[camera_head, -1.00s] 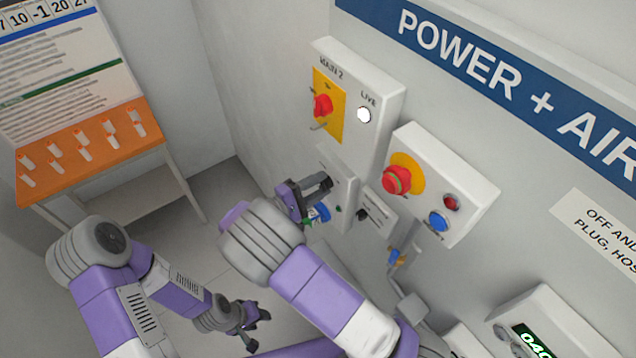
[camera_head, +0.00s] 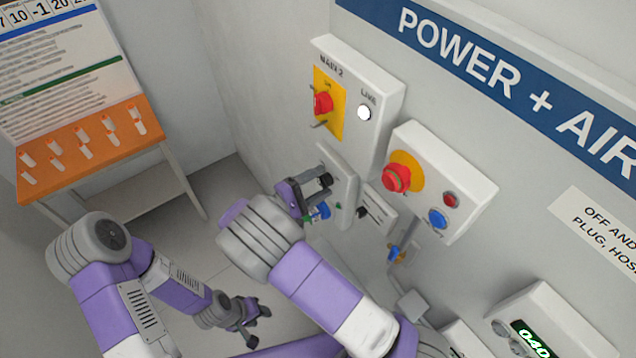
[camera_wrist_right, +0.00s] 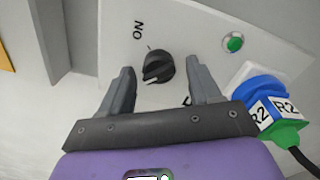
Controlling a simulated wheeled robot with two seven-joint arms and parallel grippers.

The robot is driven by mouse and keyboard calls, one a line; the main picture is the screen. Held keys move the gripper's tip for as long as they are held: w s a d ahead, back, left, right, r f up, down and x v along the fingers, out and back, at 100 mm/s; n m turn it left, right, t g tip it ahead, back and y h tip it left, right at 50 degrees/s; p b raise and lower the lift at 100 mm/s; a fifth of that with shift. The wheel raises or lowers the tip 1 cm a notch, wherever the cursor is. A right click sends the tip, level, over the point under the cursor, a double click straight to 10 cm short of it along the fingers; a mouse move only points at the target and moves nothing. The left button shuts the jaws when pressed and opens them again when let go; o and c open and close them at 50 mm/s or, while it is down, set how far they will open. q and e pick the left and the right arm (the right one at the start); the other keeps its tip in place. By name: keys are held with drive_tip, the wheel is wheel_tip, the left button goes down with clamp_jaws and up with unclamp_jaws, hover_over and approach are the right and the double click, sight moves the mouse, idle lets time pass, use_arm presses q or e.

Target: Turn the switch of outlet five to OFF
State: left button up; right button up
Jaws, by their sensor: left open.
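A black rotary switch (camera_wrist_right: 158,67) sits on a pale outlet box (camera_wrist_right: 190,30), with an ON label at its upper left. A white mark shows on the knob's lower left; a second label below is mostly hidden by a finger. My right gripper (camera_wrist_right: 161,72) is open, its fingers on either side of the knob; contact cannot be told. In the head view my right gripper (camera_head: 318,188) is at the outlet box (camera_head: 347,185) on the wall and hides the switch. The outlet's number is not readable. My left gripper (camera_head: 252,322) is open and empty, low and away from the wall.
A blue and green plug (camera_wrist_right: 264,98) marked R2 sits right of my right gripper, below a green lamp (camera_wrist_right: 233,42). Above are a MAIN 2 box (camera_head: 385,85) with a red switch and a box with a red emergency button (camera_head: 397,178). An orange-topped table (camera_head: 90,150) stands left.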

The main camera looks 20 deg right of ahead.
drive_tip(key=b+v, duration=0.1)
drive_tip(key=v, duration=0.6)
drive_tip(key=shift+a, duration=0.25)
drive_tip(key=shift+s, duration=0.1)
